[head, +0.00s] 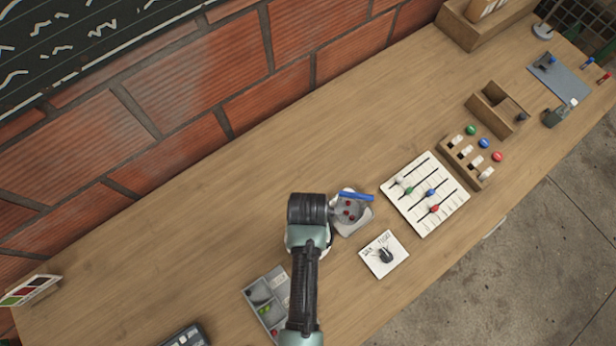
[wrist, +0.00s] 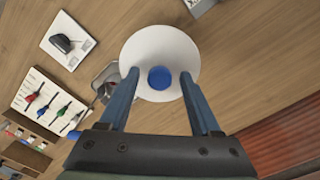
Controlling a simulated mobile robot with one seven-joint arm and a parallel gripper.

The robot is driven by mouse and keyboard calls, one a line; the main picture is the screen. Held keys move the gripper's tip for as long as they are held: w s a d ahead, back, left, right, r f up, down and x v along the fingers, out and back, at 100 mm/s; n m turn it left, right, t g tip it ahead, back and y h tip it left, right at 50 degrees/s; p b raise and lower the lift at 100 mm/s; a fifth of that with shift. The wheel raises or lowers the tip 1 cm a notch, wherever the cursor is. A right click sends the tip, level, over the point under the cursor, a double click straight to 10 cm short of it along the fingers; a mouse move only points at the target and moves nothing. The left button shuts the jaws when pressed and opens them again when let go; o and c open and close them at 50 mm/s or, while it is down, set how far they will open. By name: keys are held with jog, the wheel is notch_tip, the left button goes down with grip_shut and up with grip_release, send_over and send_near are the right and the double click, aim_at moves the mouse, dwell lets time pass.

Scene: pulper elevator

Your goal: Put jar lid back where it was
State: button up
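A round white lid with a blue knob (wrist: 161,78) shows in the wrist view, right ahead of my gripper (wrist: 160,72). Its two blue fingers stand apart on either side of the knob, with a visible gap on both sides. I cannot tell how far the lid lies below the fingertips. A grey container with red pieces inside (head: 350,213) stands on the table next to my gripper in the head view. In the wrist view it is partly hidden behind the lid and the left finger. My arm covers part of this area in the head view.
A white slider board (head: 425,195) and a white card with a dark knob (head: 384,254) are to the right. A grey compartment tray (head: 258,293) is in front. A wooden rack (head: 467,163) and an open wooden box (head: 492,108) stand farther right. The table's left-middle is clear.

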jog(key=shift+r, duration=0.1)
notch_tip(320, 180, up, 12)
jog(key=b, duration=0.1)
jog(key=w+d+r+t, duration=0.2)
jog(key=w+r+t, duration=0.6)
jog(key=w+r, duration=0.65)
jog(key=w+r+n+t, duration=0.1)
jog(key=w+r+t, duration=0.25)
jog(key=r, duration=0.45)
jog(key=w+r+t, duration=0.2)
jog(key=w+r, duration=0.2)
jog(key=r, duration=0.4)
notch_tip(320, 180, up, 17)
jog(key=s+a+t, duration=0.1)
jog(key=s+t, duration=0.1)
jog(key=t, duration=0.4)
jog(key=s+r+t, duration=0.4)
jog(key=s+r, duration=0.1)
jog(key=r, duration=0.4)
jog(key=s+r+t, duration=0.4)
jog(key=s+r, duration=0.1)
jog(key=r, duration=0.4)
jog(key=shift+s+a+n, duration=0.25)
jog(key=shift+a+n, duration=0.15)
notch_tip(320, 180, down, 10)
jog(key=b, duration=1)
jog(key=shift+f, duration=0.15)
